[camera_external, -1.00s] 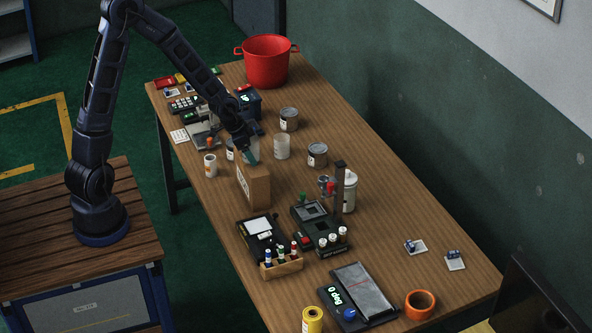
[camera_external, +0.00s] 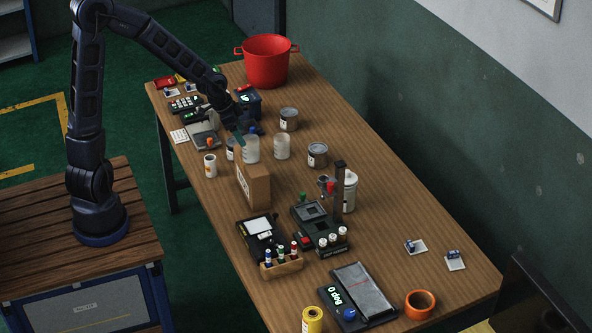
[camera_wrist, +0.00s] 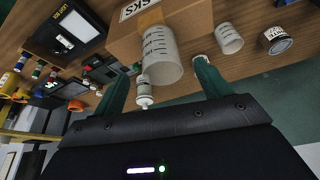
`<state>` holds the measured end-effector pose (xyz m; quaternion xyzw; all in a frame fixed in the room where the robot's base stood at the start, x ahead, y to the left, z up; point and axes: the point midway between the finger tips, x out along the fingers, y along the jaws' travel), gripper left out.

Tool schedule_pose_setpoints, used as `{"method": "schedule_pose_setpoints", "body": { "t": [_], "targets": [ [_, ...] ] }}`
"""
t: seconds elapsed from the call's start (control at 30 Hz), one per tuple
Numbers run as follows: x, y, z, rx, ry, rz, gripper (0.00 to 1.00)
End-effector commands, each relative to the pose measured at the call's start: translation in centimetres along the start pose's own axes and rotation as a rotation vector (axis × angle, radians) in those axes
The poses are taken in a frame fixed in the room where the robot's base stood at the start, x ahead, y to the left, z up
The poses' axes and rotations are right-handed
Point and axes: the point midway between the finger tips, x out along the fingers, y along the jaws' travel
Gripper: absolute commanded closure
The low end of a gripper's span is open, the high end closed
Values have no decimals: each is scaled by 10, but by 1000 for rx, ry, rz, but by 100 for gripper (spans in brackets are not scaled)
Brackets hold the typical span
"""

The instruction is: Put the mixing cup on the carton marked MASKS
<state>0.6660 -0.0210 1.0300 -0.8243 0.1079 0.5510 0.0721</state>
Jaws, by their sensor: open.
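The clear mixing cup (camera_external: 251,149) with dark graduation marks appears to stand upright on top of the brown carton (camera_external: 258,190), at its far side. In the wrist view the cup (camera_wrist: 162,58) shows its open mouth towards me, and the carton (camera_wrist: 190,15) lies under its base. Part of the carton's label, "SKS", is readable there. My gripper (camera_external: 239,139) is open and empty, with its teal fingers apart, close behind the cup. The fingertips (camera_wrist: 162,82) show on either side of the cup in the wrist view, clear of it.
A second clear cup (camera_external: 282,147) stands on the table right of the carton. Cans (camera_external: 317,155) are nearby, and a red pot (camera_external: 266,62) is at the back. A bottle rack (camera_external: 281,264) and black devices fill the near side. The table's right side is mostly clear.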

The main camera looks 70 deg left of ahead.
Motion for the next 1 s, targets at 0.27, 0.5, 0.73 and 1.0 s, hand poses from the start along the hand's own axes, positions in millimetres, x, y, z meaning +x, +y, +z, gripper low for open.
{"method": "schedule_pose_setpoints", "body": {
  "t": [0.27, 0.5, 0.73, 1.0],
  "targets": [
    [-26, 0, 0, 1, 0, -1, 24],
    [-38, 5, 1, 4, -7, -8, 24],
    [-78, 36, 15, 1, -44, -59, 24],
    [-144, 74, 43, -40, -61, -122, 24]
  ]
}}
